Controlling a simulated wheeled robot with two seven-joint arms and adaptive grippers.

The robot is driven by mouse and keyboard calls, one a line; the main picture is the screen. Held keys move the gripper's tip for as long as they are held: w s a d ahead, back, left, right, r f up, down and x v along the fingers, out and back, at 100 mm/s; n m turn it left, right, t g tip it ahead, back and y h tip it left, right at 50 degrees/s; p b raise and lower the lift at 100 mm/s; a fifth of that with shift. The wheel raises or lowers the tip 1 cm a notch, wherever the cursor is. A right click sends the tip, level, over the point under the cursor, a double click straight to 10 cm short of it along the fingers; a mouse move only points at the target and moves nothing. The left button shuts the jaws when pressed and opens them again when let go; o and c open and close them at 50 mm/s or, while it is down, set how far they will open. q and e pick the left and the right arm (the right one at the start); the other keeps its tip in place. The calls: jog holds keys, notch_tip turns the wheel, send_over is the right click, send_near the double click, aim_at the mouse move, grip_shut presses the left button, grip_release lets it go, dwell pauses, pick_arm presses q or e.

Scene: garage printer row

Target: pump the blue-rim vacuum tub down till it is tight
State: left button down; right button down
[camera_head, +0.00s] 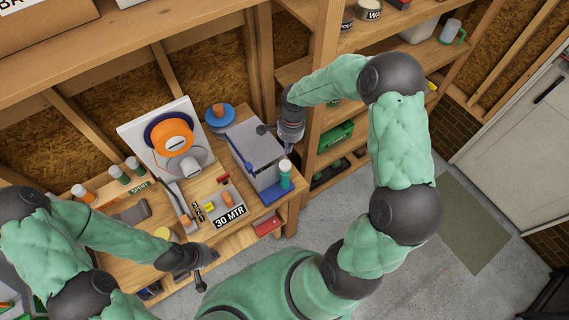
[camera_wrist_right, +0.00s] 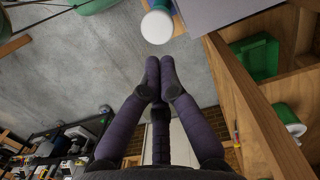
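A round blue-rimmed piece (camera_head: 219,115) with an orange-brown middle stands at the back of the bench; it looks like the tub, but its details are too small to be sure. A teal cylinder with a pale top (camera_head: 285,168) stands at the bench's front right corner; I cannot tell if it is the pump. In the right wrist view a round white top (camera_wrist_right: 157,27) shows just beyond my fingertips. My right gripper (camera_head: 289,147) is above the bench's right end, its fingers (camera_wrist_right: 160,70) together and empty. My left gripper (camera_head: 202,272) hangs at the bench's front edge, its opening unclear.
A grey box (camera_head: 258,145) stands beside the teal cylinder. An orange spool (camera_head: 173,136) sits on a white machine. A tray labelled 30 MTR (camera_head: 230,216) holds small parts. Bottles (camera_head: 120,174) line the left. Wooden shelving (camera_head: 311,130) rises close to my right gripper.

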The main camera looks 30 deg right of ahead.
aim_at(286, 164)
jog(key=shift+f, duration=0.1)
jog(key=shift+s+f, duration=0.1)
jog(key=shift+f, duration=0.1)
jog(key=shift+a+f+b, duration=0.15)
jog(key=shift+f+b, duration=0.7)
jog(key=shift+f, duration=0.75)
jog(key=shift+a+f+b, duration=0.15)
jog(key=shift+f+b, duration=0.7)
jog(key=shift+f, duration=0.7)
